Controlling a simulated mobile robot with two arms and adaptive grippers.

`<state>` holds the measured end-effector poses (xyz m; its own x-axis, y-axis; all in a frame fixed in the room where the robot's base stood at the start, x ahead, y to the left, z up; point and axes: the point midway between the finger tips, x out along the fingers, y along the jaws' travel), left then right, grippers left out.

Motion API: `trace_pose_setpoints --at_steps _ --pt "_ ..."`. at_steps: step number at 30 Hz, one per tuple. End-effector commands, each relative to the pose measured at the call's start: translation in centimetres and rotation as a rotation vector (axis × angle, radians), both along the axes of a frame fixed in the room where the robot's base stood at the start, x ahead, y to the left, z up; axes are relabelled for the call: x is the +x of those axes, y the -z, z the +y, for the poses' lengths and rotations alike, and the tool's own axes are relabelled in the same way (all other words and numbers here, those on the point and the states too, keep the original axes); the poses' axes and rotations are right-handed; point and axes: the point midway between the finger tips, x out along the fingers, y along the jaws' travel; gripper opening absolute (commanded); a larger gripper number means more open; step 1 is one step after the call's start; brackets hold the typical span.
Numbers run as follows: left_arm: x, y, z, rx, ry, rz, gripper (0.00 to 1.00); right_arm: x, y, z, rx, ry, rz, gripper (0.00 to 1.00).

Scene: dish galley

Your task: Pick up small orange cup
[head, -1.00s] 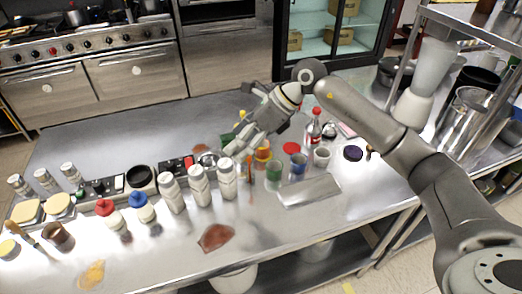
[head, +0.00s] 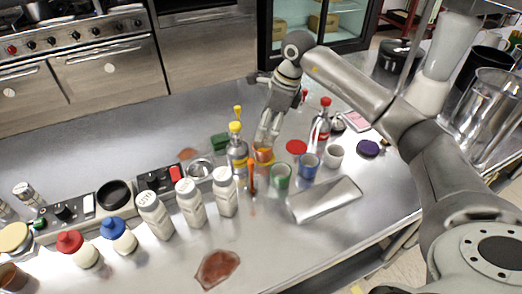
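The small orange cup (head: 263,156) stands on the steel counter in the middle of the head view, beside a yellow-capped bottle and behind a green cup. My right gripper (head: 268,139) points down with its fingertips directly over or at the orange cup's rim. The fingers overlap the cup's top, so I cannot tell whether they touch it or how wide apart they are. My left gripper is not in view.
A metal tray (head: 325,199) lies in front. White bottles (head: 190,203) stand left. The counter's back left is clear.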

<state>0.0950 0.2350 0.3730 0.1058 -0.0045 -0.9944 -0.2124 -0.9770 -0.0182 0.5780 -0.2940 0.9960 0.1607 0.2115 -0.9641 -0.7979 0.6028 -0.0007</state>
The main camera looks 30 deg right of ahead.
Motion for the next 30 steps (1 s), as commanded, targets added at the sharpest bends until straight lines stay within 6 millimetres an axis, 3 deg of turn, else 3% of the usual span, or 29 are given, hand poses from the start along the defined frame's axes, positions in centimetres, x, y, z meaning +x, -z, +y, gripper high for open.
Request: trace_pose_setpoints --at_steps 3,7,19,27,30 --pt "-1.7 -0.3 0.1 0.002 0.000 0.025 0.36 0.3 1.6 0.5 0.002 -0.002 0.002 0.75" --pt "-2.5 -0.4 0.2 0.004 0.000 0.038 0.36 0.4 2.6 0.6 0.001 -0.001 0.000 0.75" --pt "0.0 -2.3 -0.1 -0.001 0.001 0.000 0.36 0.6 7.3 1.1 0.002 0.000 0.001 0.75" --pt "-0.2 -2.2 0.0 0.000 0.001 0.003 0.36 0.7 7.8 1.2 0.002 -0.001 -0.002 0.75" --pt "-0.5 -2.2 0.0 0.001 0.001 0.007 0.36 0.8 7.8 1.2 0.002 -0.001 -0.002 0.65"
